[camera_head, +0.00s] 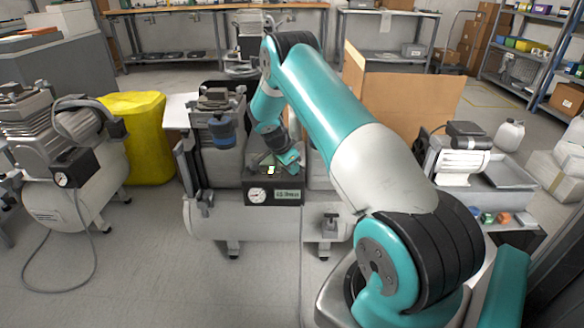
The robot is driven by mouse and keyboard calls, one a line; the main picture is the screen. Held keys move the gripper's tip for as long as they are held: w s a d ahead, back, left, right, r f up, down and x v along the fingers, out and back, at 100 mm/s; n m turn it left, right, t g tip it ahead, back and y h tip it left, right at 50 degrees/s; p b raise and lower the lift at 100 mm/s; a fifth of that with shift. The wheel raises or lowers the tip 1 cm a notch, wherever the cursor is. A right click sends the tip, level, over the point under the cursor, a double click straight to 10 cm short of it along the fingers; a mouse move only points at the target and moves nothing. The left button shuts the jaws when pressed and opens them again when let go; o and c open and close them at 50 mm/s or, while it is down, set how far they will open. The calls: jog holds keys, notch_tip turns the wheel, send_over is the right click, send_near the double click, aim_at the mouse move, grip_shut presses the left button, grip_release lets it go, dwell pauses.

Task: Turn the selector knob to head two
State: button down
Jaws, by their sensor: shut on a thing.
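A dark control box (272,186) sits on the front of the middle compressor, with a round white gauge (257,195) and a green label (288,195). My gripper (272,169) reaches down from the teal arm to the top of this box. It is shut on what appears to be the selector knob. The knob itself is mostly hidden by the jaws and wrist, so I cannot tell which head it points to. The two compressor heads stand behind; a dark and blue filter part (222,131) shows on the left one, and my arm covers much of the right one.
Another compressor (60,190) with a hose stands at left, beside a yellow covered bin (137,138). A brown cardboard panel (405,108) stands behind my arm. A cart with small coloured blocks (487,217) is at right.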

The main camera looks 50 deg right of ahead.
jog(key=shift+m, duration=0.3)
dwell(0.4)
jog(key=c, duration=1.1)
grip_release()
jog(key=shift+c, duration=0.2)
jog(key=shift+w+r, duration=0.1)
jog(key=p+v, duration=0.3)
jog(key=v, duration=1.4)
jog(key=shift+w+d+r, duration=0.1)
jog(key=shift+w+r, duration=0.05)
